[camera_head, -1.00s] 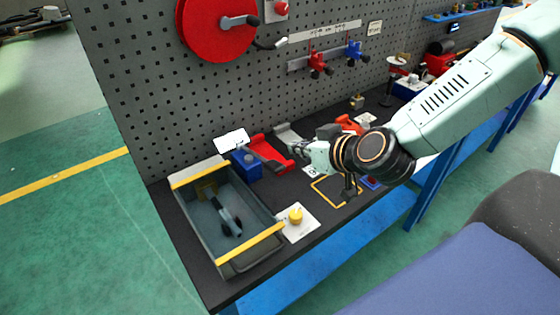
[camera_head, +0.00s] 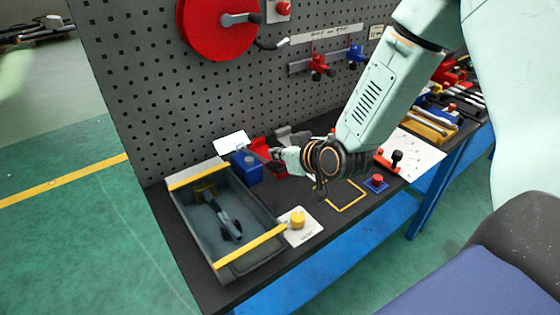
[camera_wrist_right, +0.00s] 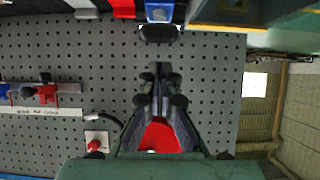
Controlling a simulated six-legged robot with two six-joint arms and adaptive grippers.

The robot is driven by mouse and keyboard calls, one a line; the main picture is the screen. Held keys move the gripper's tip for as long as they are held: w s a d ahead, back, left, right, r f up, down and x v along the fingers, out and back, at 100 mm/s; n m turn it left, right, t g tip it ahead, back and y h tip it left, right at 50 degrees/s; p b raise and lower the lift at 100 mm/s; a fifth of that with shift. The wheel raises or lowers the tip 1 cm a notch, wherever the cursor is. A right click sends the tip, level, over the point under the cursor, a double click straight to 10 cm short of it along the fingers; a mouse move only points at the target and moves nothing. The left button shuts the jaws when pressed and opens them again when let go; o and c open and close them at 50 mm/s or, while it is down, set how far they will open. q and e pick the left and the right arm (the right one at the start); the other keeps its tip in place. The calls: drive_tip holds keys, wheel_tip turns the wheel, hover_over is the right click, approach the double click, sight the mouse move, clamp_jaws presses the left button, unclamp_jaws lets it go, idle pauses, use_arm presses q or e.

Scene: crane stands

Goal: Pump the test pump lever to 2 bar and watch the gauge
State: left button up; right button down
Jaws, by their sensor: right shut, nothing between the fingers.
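My right gripper (camera_head: 262,153) reaches in from the right, close to the pegboard, just above and right of a blue block (camera_head: 246,170). Its fingers are shut and empty; they also show in the wrist view (camera_wrist_right: 160,75). The blue block shows at the top edge of the wrist view (camera_wrist_right: 160,12), apart from the fingers. A grey tray (camera_head: 208,240) with yellow bands stands at the bench's left end, with a grey and black handled piece (camera_head: 228,226) inside. I cannot surely tell which item is the test pump lever or gauge. My left gripper is not in view.
A red disc (camera_head: 205,38) with a crank hangs on the pegboard (camera_head: 130,90). Red (camera_head: 318,66) and blue (camera_head: 356,54) valves sit right of it. A yellow knob on a white plate (camera_head: 298,219) lies beside the tray. Tools (camera_head: 435,122) crowd the bench's right side.

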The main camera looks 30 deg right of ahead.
drive_tip(key=shift+s+d+f, duration=0.15)
drive_tip(key=shift+f, duration=0.25)
drive_tip(key=shift+s+d+f, duration=0.1)
drive_tip(key=shift+f, duration=0.3)
drive_tip(key=shift+a, duration=0.2)
